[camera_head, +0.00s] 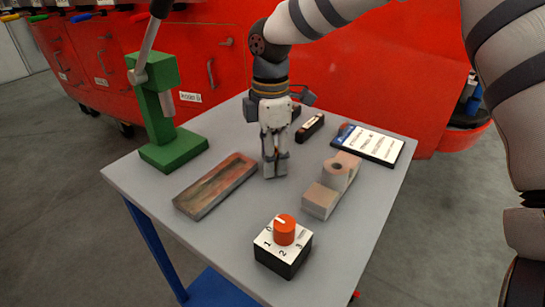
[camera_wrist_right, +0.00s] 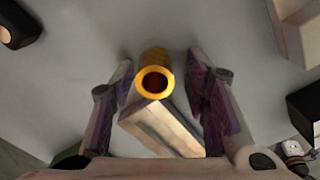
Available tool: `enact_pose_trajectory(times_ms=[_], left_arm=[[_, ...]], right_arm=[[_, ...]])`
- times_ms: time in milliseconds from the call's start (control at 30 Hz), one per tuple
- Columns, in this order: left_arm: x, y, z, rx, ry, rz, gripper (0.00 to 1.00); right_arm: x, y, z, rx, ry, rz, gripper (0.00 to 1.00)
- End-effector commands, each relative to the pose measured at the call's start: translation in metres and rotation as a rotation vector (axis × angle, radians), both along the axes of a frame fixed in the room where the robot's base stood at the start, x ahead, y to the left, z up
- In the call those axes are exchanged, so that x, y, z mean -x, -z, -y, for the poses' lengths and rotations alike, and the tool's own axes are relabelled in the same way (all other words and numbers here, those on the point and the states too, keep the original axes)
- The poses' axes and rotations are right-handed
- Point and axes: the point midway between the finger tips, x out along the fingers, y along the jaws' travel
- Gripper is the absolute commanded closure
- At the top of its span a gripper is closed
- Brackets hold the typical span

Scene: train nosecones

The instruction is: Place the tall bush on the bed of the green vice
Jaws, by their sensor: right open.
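The green vice (camera_head: 161,105) stands at the back left of the table, with a flat green bed (camera_head: 174,150) at its foot and a lever rising from its top. My right gripper (camera_head: 274,172) points down over the middle of the table, right of the vice. In the right wrist view its two fingers are apart. A brass-coloured, hollow tall bush (camera_wrist_right: 155,82) shows between them, upright, with gaps on both sides. In the head view I cannot make out the bush; the gripper hides that spot. My left gripper is out of view.
The table's front left is clear. Red cabinets (camera_head: 215,50) stand behind.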

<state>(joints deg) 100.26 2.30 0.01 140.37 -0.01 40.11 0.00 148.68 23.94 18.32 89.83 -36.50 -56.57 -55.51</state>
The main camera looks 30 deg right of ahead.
Motion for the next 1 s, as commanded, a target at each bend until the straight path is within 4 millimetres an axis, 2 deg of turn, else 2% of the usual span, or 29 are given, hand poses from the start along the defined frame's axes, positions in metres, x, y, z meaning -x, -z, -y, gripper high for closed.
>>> enact_pose_trajectory(times_ms=[33,200,567,667,733,933,1000], left_arm=[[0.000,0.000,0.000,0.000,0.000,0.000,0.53],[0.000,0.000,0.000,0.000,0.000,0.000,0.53],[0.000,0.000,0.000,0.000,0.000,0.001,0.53],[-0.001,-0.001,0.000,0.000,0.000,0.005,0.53],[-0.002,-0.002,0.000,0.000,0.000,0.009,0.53],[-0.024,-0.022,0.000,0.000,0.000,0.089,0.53],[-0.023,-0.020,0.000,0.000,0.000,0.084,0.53]], right_arm=[[0.000,-0.001,0.000,0.000,0.000,0.001,0.62],[0.000,-0.001,0.000,0.000,0.000,0.000,1.00],[-0.001,-0.006,0.000,0.000,0.000,0.002,1.00],[-0.001,-0.020,0.000,0.000,0.000,0.005,1.00],[-0.001,-0.037,0.000,0.000,0.001,0.006,1.00],[0.042,-0.100,-0.025,0.002,-0.003,0.021,1.00],[0.060,-0.106,-0.037,0.002,-0.004,0.010,1.00]])
